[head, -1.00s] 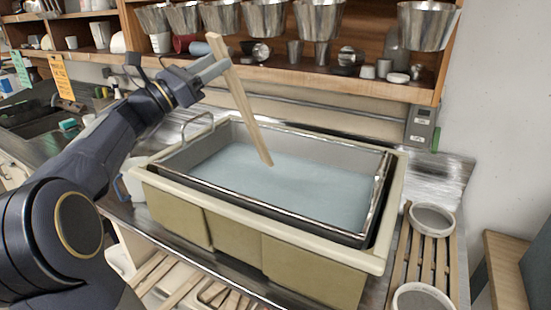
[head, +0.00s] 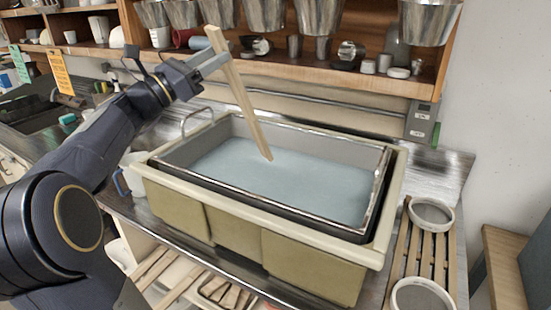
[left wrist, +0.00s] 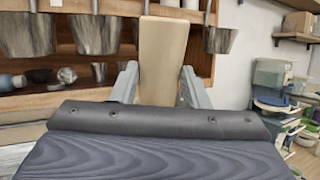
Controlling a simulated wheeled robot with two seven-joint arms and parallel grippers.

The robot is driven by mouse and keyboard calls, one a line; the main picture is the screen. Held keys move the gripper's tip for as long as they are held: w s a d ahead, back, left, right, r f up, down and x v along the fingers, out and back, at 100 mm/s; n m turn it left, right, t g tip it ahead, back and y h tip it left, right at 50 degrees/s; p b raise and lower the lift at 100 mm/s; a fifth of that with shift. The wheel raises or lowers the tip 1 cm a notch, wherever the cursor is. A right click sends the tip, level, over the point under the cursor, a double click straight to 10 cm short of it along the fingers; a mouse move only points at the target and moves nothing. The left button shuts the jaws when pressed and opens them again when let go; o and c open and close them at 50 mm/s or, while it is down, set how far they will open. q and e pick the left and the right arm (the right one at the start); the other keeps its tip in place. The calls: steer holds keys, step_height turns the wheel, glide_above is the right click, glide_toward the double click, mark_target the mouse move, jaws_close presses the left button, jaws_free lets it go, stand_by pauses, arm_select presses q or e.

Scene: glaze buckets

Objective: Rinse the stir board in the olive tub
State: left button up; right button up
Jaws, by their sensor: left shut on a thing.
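The stir board (head: 245,108) is a long, pale wooden board, tilted, with its lower end at the pale blue liquid (head: 285,181) in the tub. My left gripper (head: 222,62) is shut on the board near its upper end. In the left wrist view the board (left wrist: 163,60) stands between the two fingers of my left gripper (left wrist: 160,88). The olive tub (head: 235,232) has a cream rim and a dark, metal-edged basin set inside it. How deep the board's tip reaches is hard to tell. My right gripper is not in view.
Two round sieves (head: 431,213) rest on a wooden slatted rack right of the tub. A wooden shelf (head: 330,75) with metal buckets and cups hangs behind it. A wire handle (head: 197,118) rises at the tub's back left. A white jug (head: 130,178) stands at its left.

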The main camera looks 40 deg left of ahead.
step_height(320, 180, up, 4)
steer(key=p, duration=0.4)
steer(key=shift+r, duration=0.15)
stand_by(0.4)
